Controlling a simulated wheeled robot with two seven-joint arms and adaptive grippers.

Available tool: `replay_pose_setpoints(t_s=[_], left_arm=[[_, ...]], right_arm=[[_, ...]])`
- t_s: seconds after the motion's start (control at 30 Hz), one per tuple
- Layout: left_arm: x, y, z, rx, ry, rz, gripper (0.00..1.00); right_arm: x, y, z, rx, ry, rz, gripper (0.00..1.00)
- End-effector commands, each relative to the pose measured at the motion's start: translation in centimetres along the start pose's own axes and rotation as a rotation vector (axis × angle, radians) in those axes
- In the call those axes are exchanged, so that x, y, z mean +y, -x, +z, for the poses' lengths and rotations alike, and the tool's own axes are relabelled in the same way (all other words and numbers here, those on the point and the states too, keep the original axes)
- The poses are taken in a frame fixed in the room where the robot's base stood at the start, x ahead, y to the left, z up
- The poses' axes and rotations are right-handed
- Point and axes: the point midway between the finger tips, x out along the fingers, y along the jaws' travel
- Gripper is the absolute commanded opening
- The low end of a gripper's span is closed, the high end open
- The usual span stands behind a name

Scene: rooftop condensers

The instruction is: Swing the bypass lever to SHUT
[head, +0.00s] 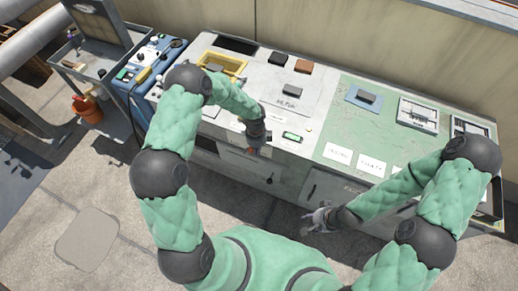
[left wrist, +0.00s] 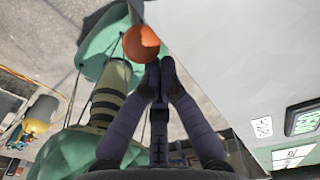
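An orange ball knob (left wrist: 140,42), which looks like the bypass lever's end, shows in the left wrist view beside the pale cabinet face. In the head view a small orange patch (head: 251,151) shows at the cabinet's front, just under my left gripper (head: 256,141). In the left wrist view my left gripper (left wrist: 161,66) has its fingertips together, with the knob just beyond and to the left of them. Nothing shows between the fingertips; whether they touch the knob is unclear. The lever's shaft and any SHUT mark are hidden or too small. My right gripper (head: 317,220) is open and empty, low before the cabinet.
The long cabinet (head: 267,88) carries a yellow tray (head: 222,63), several small blocks and labels. A blue cart (head: 150,62) and an orange bucket (head: 88,108) stand at the left. Open paved floor lies at the lower left.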

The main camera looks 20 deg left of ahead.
Motion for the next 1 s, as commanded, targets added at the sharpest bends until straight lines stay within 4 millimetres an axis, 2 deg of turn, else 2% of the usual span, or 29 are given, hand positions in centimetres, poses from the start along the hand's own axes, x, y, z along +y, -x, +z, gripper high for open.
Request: replay_pose_setpoints(t_s=[0.03,0.2,0.4,0.6,1.0], left_arm=[[0.1,0.6,0.4,0.021,0.005,-0.002,0.00],[0.3,1.2,1.3,0.115,0.004,-0.018,0.00],[0.5,1.6,2.8,0.243,-0.002,-0.040,0.00],[0.7,1.9,4.2,0.353,-0.014,-0.058,0.00],[1.3,2.1,7.8,0.349,-0.017,-0.057,0.00]], right_arm=[[-0.3,0.9,0.0,0.000,0.000,0.000,0.40],[-0.9,2.6,0.1,0.000,0.000,0.000,0.40],[-1.2,3.4,0.1,0.000,0.000,0.000,0.40],[-1.0,2.9,0.1,0.000,0.000,0.000,0.40],[-0.1,0.1,0.0,0.000,0.000,0.000,0.40]])
